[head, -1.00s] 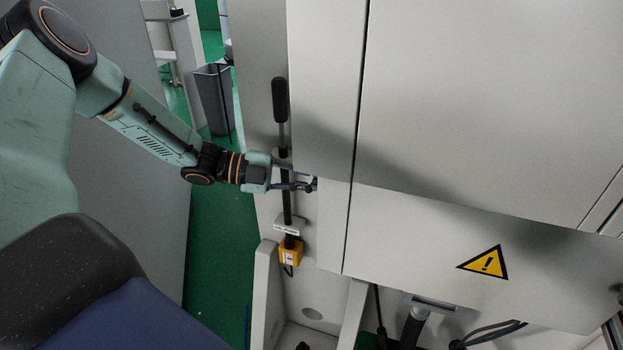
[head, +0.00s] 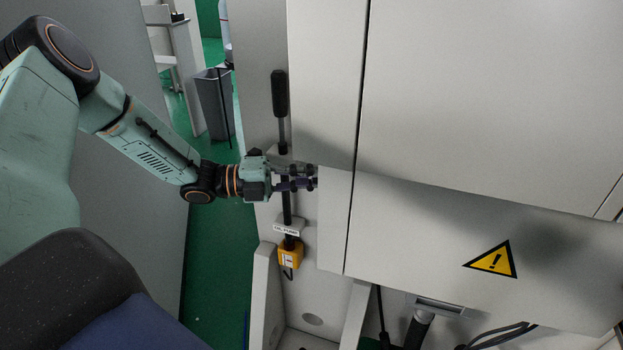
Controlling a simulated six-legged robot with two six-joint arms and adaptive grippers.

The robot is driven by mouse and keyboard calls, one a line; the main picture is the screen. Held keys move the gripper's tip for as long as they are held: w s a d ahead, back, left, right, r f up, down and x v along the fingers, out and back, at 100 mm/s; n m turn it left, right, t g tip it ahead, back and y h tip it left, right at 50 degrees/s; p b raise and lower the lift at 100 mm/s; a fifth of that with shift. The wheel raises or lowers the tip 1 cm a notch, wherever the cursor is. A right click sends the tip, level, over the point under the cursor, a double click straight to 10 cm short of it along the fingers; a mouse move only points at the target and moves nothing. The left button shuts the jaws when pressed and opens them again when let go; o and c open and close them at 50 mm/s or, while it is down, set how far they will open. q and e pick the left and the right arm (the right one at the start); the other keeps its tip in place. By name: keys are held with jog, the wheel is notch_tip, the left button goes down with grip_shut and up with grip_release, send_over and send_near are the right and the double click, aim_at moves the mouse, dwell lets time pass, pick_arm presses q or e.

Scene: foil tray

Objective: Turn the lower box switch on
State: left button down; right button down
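My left gripper (head: 314,178) reaches in from the left with its fingers pointing right, in front of the pale cabinet's left part. Its two fingers lie close together, one above the other; how far they are open is unclear, and I see nothing held. They cross in front of a dark vertical rod. A yellow box (head: 290,254) sits low on this rod, below the gripper and apart from it. A small white label (head: 287,230) is just above the box. No switch can be made out clearly. My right gripper is out of view.
A black handle (head: 280,93) stands upright above the gripper. Large cabinet panels (head: 480,100) fill the right side, with a yellow warning triangle (head: 493,260) low down. Dark cables (head: 497,336) hang at the bottom. A grey bin (head: 214,103) stands behind on the green floor.

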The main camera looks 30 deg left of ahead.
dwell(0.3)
pick_arm(q)
jog(key=c, duration=1.4)
grip_release()
jog(key=shift+v, duration=3.8)
jog(key=shift+f, duration=0.1)
